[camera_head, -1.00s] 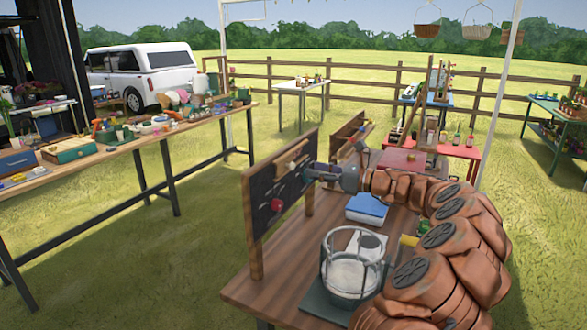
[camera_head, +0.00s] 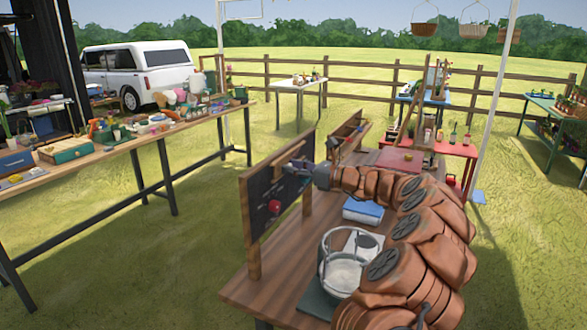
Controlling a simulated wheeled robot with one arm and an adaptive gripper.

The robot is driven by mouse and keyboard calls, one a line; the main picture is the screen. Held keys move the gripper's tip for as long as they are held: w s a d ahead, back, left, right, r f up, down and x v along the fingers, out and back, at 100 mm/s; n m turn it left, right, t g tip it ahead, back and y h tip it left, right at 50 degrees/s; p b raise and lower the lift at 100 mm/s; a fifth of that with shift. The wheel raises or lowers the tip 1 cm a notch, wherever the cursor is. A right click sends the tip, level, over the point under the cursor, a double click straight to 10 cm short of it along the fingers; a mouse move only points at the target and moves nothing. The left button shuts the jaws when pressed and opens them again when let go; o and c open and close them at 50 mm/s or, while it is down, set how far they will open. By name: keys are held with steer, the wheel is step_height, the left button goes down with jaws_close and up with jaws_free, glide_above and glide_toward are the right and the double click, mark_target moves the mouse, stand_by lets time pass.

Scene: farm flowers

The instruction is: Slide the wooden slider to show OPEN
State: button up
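A dark board in a wooden frame (camera_head: 262,218) stands upright along the left edge of the wooden table. A pale wooden piece, likely the slider (camera_head: 286,157), is on the upper part of the board's face, partly covered by my gripper. A red knob (camera_head: 275,207) sits lower on the board. My gripper (camera_head: 298,168) is at the upper right part of the board, close beside the slider. I cannot tell whether it touches the slider, or how far its fingers are apart. No lettering is legible.
On the wooden table (camera_head: 293,258), a glass-like vessel with a handle (camera_head: 345,272) stands near the front and a blue-and-white box (camera_head: 363,211) lies behind it. A long stall table (camera_head: 95,148) is at left, with grass between.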

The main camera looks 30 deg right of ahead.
jaws_close()
stand_by(0.4)
